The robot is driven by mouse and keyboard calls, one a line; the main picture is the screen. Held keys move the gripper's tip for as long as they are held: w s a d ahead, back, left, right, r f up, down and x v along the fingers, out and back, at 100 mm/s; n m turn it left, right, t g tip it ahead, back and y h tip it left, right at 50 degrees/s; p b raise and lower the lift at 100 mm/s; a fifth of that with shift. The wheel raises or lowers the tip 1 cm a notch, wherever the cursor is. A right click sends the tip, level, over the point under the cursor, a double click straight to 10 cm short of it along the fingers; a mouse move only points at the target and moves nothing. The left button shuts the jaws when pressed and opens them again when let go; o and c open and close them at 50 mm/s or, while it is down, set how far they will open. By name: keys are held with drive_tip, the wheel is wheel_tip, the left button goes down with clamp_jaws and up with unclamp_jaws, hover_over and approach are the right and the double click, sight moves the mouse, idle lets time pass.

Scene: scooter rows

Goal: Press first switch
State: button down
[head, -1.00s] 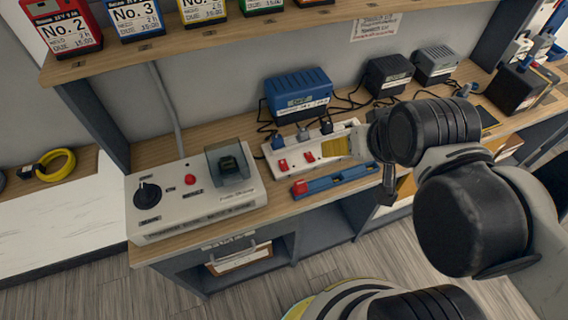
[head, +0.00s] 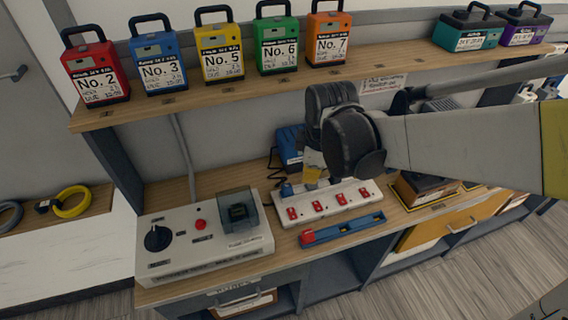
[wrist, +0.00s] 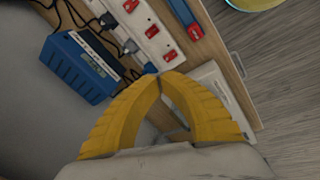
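A white power strip (head: 352,205) lies on the wooden bench with a row of red switches along its front side. The leftmost switch (head: 292,213) is in clear view. In the wrist view the strip (wrist: 140,15) runs diagonally at the top, with red switches (wrist: 152,31) and grey plugs beside them. My gripper (wrist: 160,74) has its yellow fingertips together, with nothing seen between them. It also shows in the head view (head: 312,172), pointing down over the back side of the strip, right of the leftmost switch. I cannot tell whether it touches the strip.
A blue charger (head: 289,146) stands behind the strip, partly hidden by my arm. A blue bar with a red end (head: 342,230) lies in front. A grey control box (head: 205,240) with a black knob stands left. Numbered battery packs (head: 220,55) line the shelf above.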

sight(289, 208)
drive_tip(key=w+a+f+n+g, duration=0.1)
drive_tip(key=w+a+f+n, duration=0.2)
drive_tip(key=f+n, duration=0.2)
drive_tip(key=shift+a+f+p, duration=0.4)
drive_tip(key=shift+f, duration=0.1)
drive_tip(key=f+b, duration=0.1)
drive_tip(key=f, duration=0.3)
drive_tip(key=w+f+b, duration=0.1)
drive_tip(key=f+b, duration=0.1)
drive_tip(key=f, duration=0.3)
drive_tip(key=f+b, duration=0.2)
drive_tip(key=f, duration=0.2)
drive_tip(key=shift+w+a+f, duration=0.2)
drive_tip(key=shift+w+f, duration=0.15)
drive_tip(key=shift+f+b, duration=0.1)
drive_tip(key=shift+b, duration=0.2)
drive_tip(key=shift+f+b, duration=0.4)
drive_tip(key=shift+b, duration=0.05)
drive_tip(key=shift+w+g, duration=0.1)
drive_tip(key=shift+g, duration=0.2)
drive_tip(key=shift+r, duration=0.25)
